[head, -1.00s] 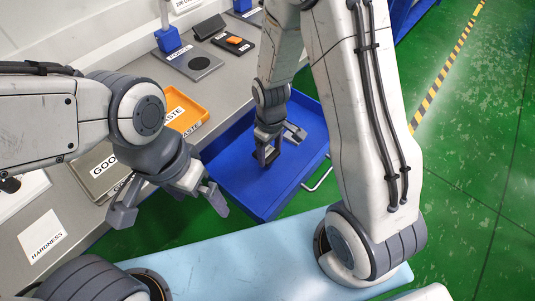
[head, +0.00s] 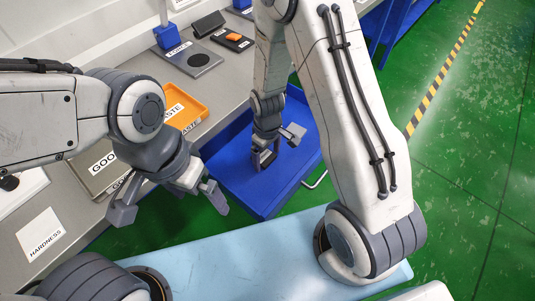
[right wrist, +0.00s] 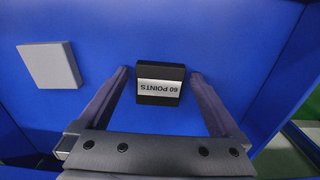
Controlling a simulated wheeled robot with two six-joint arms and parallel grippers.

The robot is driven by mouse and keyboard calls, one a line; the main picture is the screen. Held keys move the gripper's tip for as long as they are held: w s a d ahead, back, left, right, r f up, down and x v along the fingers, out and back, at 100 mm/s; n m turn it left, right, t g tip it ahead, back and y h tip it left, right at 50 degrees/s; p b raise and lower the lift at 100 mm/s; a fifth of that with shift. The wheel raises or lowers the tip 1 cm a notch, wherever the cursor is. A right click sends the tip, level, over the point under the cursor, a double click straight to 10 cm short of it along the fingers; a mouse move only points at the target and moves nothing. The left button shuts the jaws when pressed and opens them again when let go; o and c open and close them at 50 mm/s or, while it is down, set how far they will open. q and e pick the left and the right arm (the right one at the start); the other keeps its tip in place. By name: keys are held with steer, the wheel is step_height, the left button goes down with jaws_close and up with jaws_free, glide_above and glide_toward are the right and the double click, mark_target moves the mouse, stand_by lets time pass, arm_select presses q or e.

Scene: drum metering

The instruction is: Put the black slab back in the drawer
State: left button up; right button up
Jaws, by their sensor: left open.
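The black slab (right wrist: 160,72) has a white label reading "60 POINTS" and is inside the blue drawer (head: 232,178). In the right wrist view it sits between the two fingers of my right gripper (right wrist: 159,76), with a small gap on each side. In the head view my right gripper (head: 278,150) is low inside the drawer, fingers apart, with the slab mostly hidden by it. I cannot tell whether the slab rests flat on the drawer floor. My left gripper (head: 168,203) is open and empty, in front of the bench to the left of the drawer.
A flat grey square piece (right wrist: 48,67) shows in the drawer. The bench holds an orange tray (head: 186,108), a grey plate (head: 187,60) with a black disc and a black holder with an orange piece (head: 233,38). A light blue surface (head: 230,262) lies in front.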

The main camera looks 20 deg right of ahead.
mark_target(267, 158)
steer(key=shift+r, duration=0.45)
step_height(267, 158, up, 12)
steer(key=p, duration=0.1)
steer(key=shift+f, duration=0.2)
steer(key=shift+f, duration=0.1)
steer(key=shift+f+b, duration=0.3)
steer(key=shift+f, duration=4.35)
steer(key=shift+f, duration=0.1)
